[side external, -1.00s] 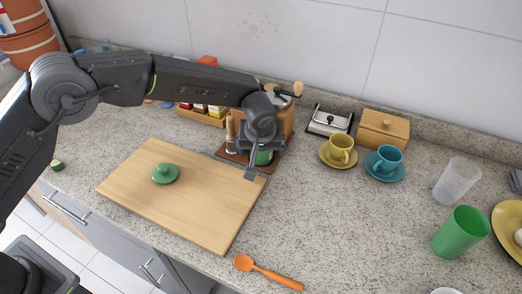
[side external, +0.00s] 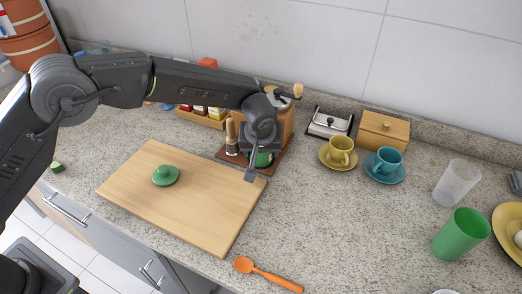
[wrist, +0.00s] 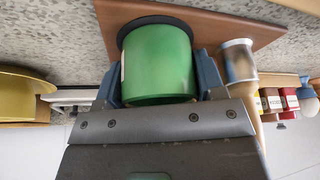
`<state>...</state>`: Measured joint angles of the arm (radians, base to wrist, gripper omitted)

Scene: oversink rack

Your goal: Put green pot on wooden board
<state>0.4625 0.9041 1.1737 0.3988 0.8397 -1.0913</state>
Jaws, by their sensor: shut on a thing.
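The green pot (wrist: 157,65) is a cylinder with a dark rim band, seen between the two fingers in the wrist view. In the side external view the pot (side external: 264,159) is mostly hidden behind my gripper (side external: 254,165). My gripper (wrist: 160,88) is shut on the pot, with a finger on each side. The pot is over or on the brown tray; I cannot tell whether it touches it. The wooden board (side external: 190,205) lies flat on the counter, left of and in front of my gripper. A round green lid with a knob (side external: 165,175) lies on the board.
The brown tray (side external: 285,160) holds a wooden-handled tool (side external: 231,137) and a coffee grinder (side external: 283,103). A yellow cup (side external: 341,150) and a teal cup (side external: 387,158) stand to the right. An orange spoon (side external: 268,274) lies in front. The board's right half is bare.

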